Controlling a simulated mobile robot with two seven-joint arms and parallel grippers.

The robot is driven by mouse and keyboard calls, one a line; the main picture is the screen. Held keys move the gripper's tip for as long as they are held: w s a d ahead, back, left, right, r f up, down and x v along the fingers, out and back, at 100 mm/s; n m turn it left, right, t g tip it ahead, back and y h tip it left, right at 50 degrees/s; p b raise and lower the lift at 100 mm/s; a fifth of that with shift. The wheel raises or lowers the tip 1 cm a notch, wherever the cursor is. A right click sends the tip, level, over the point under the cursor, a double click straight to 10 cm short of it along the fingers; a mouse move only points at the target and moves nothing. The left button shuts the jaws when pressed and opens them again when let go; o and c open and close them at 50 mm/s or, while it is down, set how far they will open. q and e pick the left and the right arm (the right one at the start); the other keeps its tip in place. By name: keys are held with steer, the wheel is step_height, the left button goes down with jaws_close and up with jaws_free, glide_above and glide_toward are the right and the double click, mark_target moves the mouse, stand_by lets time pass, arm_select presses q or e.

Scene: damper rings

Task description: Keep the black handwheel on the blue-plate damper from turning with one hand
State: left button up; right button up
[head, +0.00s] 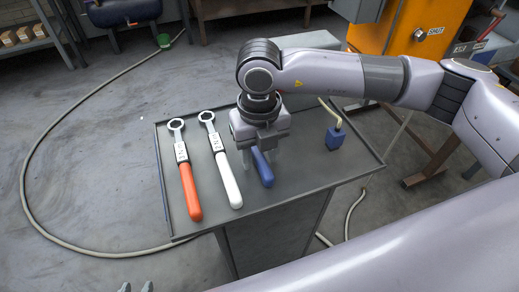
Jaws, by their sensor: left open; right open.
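The black handwheel and the blue-plate damper are not visible in the head view. My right gripper (262,154) points down over the steel-topped stand, at the upper end of a blue-handled tool (262,168). It is open, and its body hides that tool's head; I cannot tell whether the fingers touch it. Only the fingertips of my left gripper (136,287) show at the bottom edge, apart and with nothing seen between them.
A red-handled ring wrench (190,190) and a white-handled one (227,180) lie on the stand's top (295,183), left of the blue handle. A blue block with a bent tan rod (335,138) stands right. A hose (29,170) curves across the floor. An orange cabinet (415,30) stands behind.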

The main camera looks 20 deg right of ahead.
steer(key=shift+c, duration=0.3)
jaws_close()
steer(key=shift+r+p, duration=1.8)
steer(key=shift+r, duration=1.3)
